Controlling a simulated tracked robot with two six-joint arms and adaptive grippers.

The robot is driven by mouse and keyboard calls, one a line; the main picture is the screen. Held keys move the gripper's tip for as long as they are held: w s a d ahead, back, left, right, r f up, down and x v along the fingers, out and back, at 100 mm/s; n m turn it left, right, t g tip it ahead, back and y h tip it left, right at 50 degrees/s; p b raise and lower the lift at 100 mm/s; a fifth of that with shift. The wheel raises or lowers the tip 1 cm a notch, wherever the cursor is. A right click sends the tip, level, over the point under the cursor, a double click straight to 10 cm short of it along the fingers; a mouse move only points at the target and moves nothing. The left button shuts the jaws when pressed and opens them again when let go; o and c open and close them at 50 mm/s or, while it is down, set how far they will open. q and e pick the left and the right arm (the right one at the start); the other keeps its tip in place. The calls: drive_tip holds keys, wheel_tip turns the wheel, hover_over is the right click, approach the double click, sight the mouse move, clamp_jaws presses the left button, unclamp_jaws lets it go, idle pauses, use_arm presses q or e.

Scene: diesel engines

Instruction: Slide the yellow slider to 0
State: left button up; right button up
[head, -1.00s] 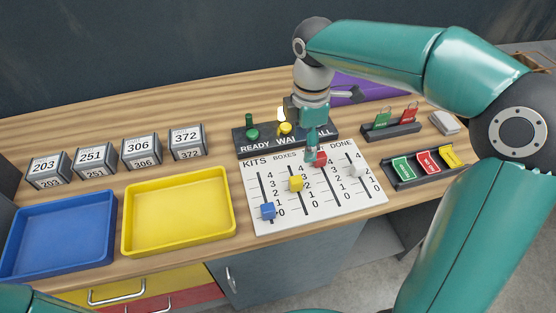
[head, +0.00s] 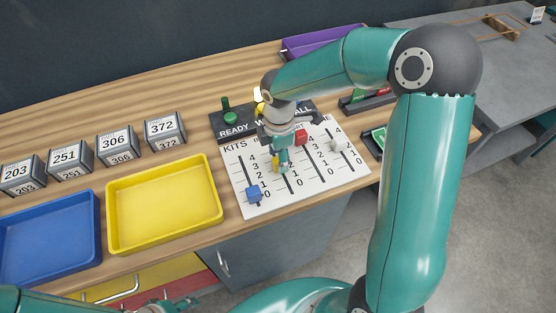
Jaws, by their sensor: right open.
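The white slider board (head: 237,180) lies on the bench with numbered vertical slots. The yellow slider (head: 275,162) sits in the second slot from the left, at mid-scale around 2 to 3. My right gripper (head: 280,165) is open and low over the board at the yellow slider. Its fingers partly cover the slider and nearby numbers, and I cannot tell whether they touch it. The 0 mark of that slot shows nearer the front edge. A teal and dark part of my left arm (head: 172,305) shows at the bottom edge; its finger state is unclear.
The blue slider (head: 253,194) is low in the leftmost slot. The red slider (head: 301,137) and white slider (head: 336,145) stand to the right. The dark ready panel (head: 228,126) is behind. A yellow tray (head: 112,232) is left of the board.

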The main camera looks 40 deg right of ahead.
drive_tip(key=shift+f, duration=1.25)
clamp_jaws()
